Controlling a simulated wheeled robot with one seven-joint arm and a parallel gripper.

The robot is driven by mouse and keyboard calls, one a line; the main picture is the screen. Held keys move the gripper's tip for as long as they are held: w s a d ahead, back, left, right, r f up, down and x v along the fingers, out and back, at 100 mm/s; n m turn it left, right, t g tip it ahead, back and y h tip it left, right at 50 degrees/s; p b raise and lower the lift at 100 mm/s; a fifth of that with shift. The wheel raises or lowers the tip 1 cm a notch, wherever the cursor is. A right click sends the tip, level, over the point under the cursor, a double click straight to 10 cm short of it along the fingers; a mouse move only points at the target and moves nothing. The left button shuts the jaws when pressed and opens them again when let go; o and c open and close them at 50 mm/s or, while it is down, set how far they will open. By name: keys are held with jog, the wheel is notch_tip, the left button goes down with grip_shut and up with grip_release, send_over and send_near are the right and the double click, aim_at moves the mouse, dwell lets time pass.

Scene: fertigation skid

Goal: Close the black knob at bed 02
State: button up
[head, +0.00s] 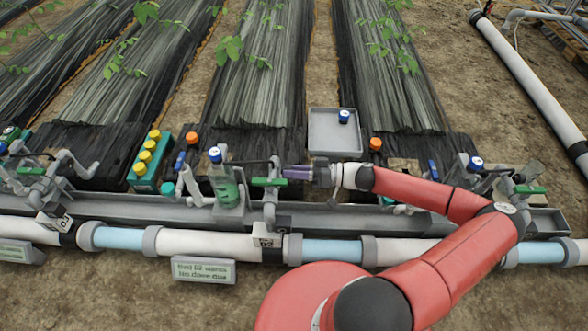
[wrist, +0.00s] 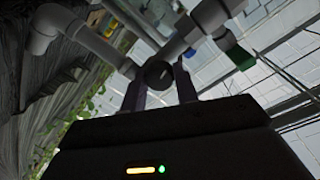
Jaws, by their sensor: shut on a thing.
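My gripper (head: 296,172) reaches in from the right at the bed 02 riser, beside a green lever handle (head: 269,182) on the grey pipework. In the wrist view, the black knob (wrist: 157,73) sits between my two fingertips, and my gripper (wrist: 160,86) is shut on it. The knob is on grey pipe fittings, and the green handle also shows in the wrist view (wrist: 236,54). In the head view I cannot make out the knob clearly at the fingertips. A bed 02 sign (head: 203,270) stands on the ground in front of the white main pipe.
A bottle with a blue cap (head: 225,182) stands in the grey trough just left of the riser. A grey tray (head: 320,145) with a blue-capped item (head: 344,116) lies behind my gripper. A teal rack of yellow-capped bottles (head: 145,178) is farther left. The white main pipe (head: 200,243) runs across the front.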

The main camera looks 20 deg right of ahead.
jog(key=m+g+p, duration=0.1)
jog(key=m+p, duration=0.7)
jog(key=m, duration=1.2)
jog(key=shift+w+d+m, duration=0.1)
jog(key=shift+w+m, duration=0.05)
jog(key=shift+m, duration=0.15)
dwell(0.5)
jog(key=o, duration=1)
jog(key=shift+g, duration=0.3)
jog(key=shift+p, duration=0.3)
jog(key=v, duration=0.8)
